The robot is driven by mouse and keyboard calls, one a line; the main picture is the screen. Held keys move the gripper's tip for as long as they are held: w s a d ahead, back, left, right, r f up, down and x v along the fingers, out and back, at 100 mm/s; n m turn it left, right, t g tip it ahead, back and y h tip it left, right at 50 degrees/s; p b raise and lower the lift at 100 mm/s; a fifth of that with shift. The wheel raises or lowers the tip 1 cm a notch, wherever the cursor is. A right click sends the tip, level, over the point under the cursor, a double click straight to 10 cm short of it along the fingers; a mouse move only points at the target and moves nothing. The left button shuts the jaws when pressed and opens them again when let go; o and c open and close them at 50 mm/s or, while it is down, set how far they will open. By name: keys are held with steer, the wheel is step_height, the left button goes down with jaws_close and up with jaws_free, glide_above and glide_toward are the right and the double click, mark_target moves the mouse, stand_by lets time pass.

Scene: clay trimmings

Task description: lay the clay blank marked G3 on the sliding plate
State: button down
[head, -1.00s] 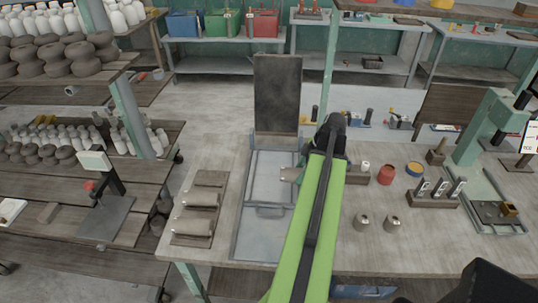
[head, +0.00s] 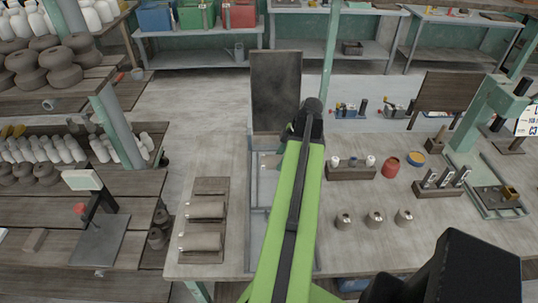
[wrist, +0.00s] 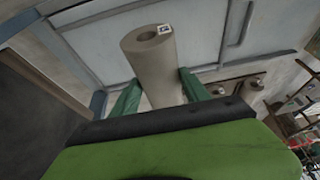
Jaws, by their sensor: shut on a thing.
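My gripper (wrist: 161,88) is shut on a pale grey-brown hollow clay cylinder, the clay blank (wrist: 152,62). A small label sits near its open end, too small to read surely. In the head view my green arm hides most of the gripper, and a bit of the blank (head: 269,160) shows at the arm's left. The sliding plate (head: 258,205) is a flat blue-grey plate in a frame on the bench, partly covered by my arm. In the wrist view the plate (wrist: 100,45) lies behind the blank; I cannot tell whether they touch.
A board (head: 209,186) with two clay cylinders lies left of the plate. A dark upright panel (head: 276,90) stands at the plate's far end.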

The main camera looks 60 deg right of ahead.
steer(key=shift+w, duration=0.15)
steer(key=shift+w+f+b, duration=0.1)
steer(key=shift+f+b, duration=0.75)
steer(key=shift+b, duration=0.05)
step_height(320, 180, down, 4)
steer(key=b, duration=0.4)
steer(key=shift+f+b, duration=0.55)
steer(key=shift+c, duration=2.3)
jaws_free()
